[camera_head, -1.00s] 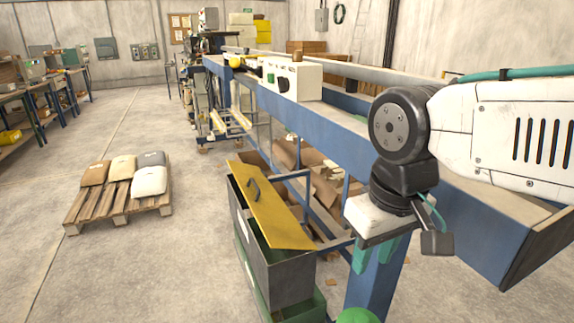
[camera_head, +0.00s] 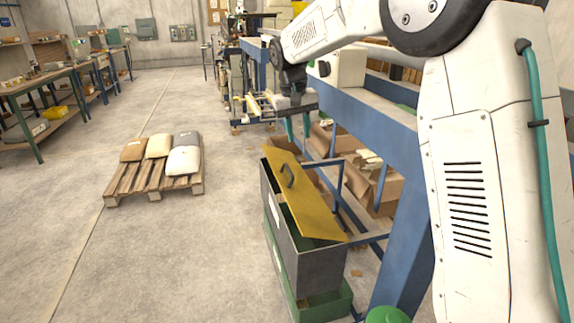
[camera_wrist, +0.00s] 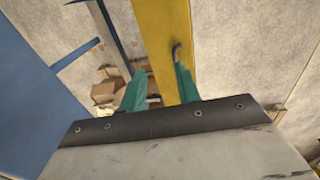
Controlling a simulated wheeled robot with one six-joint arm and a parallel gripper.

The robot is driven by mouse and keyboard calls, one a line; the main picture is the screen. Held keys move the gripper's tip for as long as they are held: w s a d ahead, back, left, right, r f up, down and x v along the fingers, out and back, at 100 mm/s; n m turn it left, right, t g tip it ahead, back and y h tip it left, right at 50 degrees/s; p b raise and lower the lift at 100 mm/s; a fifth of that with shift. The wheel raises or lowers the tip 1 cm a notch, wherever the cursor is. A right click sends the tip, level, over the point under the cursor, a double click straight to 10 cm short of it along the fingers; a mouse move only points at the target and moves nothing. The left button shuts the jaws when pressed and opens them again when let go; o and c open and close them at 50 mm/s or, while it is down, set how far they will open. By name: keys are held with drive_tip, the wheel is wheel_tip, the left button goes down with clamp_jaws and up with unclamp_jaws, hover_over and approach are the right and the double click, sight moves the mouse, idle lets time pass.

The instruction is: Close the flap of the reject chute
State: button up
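The reject chute is a grey box (camera_head: 318,268) with a yellow flap (camera_head: 312,208) on top. The flap is raised and tilted, with a dark gap showing between it and the box. A dark curved handle (camera_head: 288,176) sits on the flap near its far end. My gripper (camera_head: 298,126) hangs above and beyond the flap's far end, apart from it. In the wrist view, the two teal fingers of my gripper (camera_wrist: 160,88) are spread with nothing between them. The yellow flap (camera_wrist: 160,25) and its handle (camera_wrist: 177,55) show beyond them, the handle near the right finger.
A blue conveyor frame (camera_head: 385,125) stands right of the chute, with a blue rail beside the flap. Cardboard boxes (camera_head: 372,188) lie under the conveyor. A pallet with sacks (camera_head: 155,180) is on the left. The floor between pallet and chute is clear.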

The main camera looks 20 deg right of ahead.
approach(288, 169)
drive_tip(key=f, duration=0.5)
drive_tip(key=d+f, duration=0.1)
drive_tip(key=f, duration=0.1)
drive_tip(key=shift+f, duration=0.35)
clamp_jaws()
